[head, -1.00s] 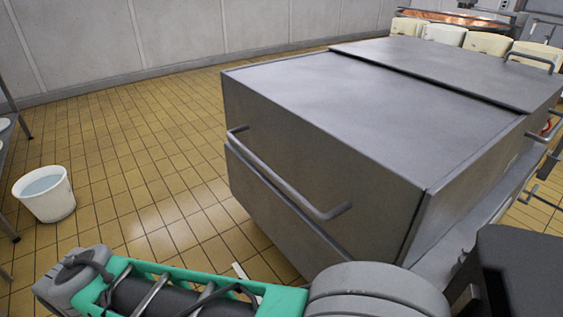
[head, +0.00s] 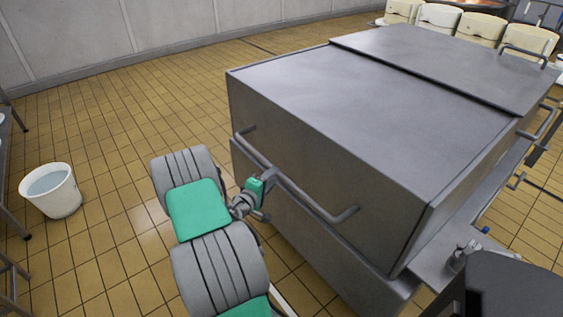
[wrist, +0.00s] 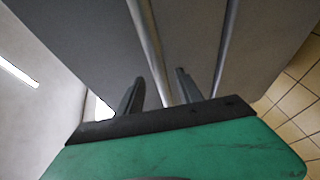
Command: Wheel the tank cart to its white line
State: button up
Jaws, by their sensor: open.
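The tank cart (head: 370,100) is a big grey metal box with a flat lid, filling the right half of the head view. Its bar handle (head: 313,200) runs along the near side. My gripper (head: 268,181) is at the left part of this handle. In the wrist view my gripper (wrist: 160,88) is open, and the handle bar (wrist: 150,45) passes between its two fingers. Contact with the bar cannot be told. A short white strip (head: 283,299) shows on the floor at the bottom of the head view, partly hidden; it may be the white line.
A white bucket of water (head: 50,190) stands on the tiled floor at the left, by a metal rack (head: 8,215). Several cream containers (head: 438,17) stand behind the cart. The floor (head: 110,130) between bucket, wall and cart is clear.

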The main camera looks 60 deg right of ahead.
jog(key=d+f, duration=0.1)
jog(key=d, duration=0.6)
jog(key=shift+s+d+f, duration=0.2)
jog(key=shift+c, duration=0.2)
grip_shut()
dwell(0.8)
